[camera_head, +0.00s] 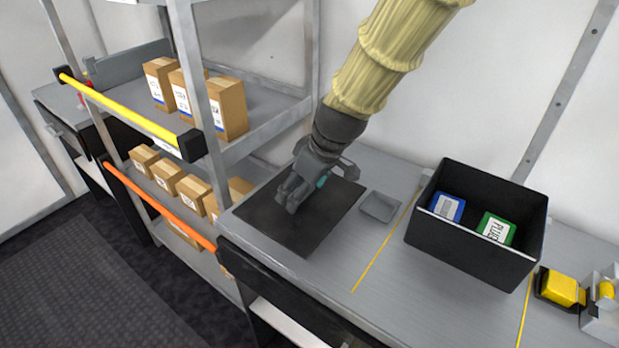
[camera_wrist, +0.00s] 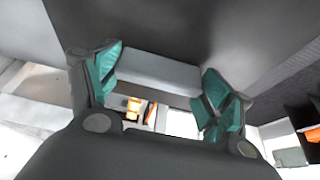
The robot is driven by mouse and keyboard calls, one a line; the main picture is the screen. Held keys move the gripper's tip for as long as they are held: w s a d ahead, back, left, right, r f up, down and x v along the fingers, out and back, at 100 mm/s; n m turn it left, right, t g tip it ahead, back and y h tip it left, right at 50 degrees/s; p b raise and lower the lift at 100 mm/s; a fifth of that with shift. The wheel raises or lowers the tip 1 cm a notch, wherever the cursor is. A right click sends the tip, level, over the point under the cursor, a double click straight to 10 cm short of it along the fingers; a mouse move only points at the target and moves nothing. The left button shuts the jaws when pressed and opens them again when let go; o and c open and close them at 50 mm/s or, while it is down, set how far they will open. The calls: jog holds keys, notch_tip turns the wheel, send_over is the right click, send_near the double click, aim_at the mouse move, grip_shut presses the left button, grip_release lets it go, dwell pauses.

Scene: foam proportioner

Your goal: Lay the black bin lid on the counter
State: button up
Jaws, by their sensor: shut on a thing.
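The black bin lid (camera_head: 328,226) is a flat dark square at the left end of the grey counter (camera_head: 372,256), level, near the front edge. I cannot tell whether it touches the counter or hangs just above it. My gripper (camera_head: 298,193) is over the lid's middle and hides part of it. In the wrist view the teal fingertips of my gripper (camera_wrist: 160,88) stand at either side of a grey bar (camera_wrist: 155,72), apparently the lid's handle, with the dark lid (camera_wrist: 190,25) behind. The black bin (camera_head: 465,250) stands open to the right, with a blue box (camera_head: 446,207) and a green box (camera_head: 496,229) inside.
A small grey tray (camera_head: 380,207) lies right of the lid, beside a yellow line (camera_head: 385,243) on the counter. A shelf rack (camera_head: 205,100) with several cartons stands close on the left. A yellow object (camera_head: 562,289) sits right of the bin. The strip before the tray is clear.

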jog(key=w, duration=0.5)
jog(key=w+d+p, duration=0.1)
jog(key=w, duration=0.1)
jog(key=shift+w+f, duration=0.3)
jog(key=shift+f, duration=1.8)
jog(key=shift+f, duration=0.2)
jog(key=o, duration=1.1)
jog(key=shift+c, duration=0.2)
jog(key=v, duration=1.2)
jog(key=shift+r, duration=0.25)
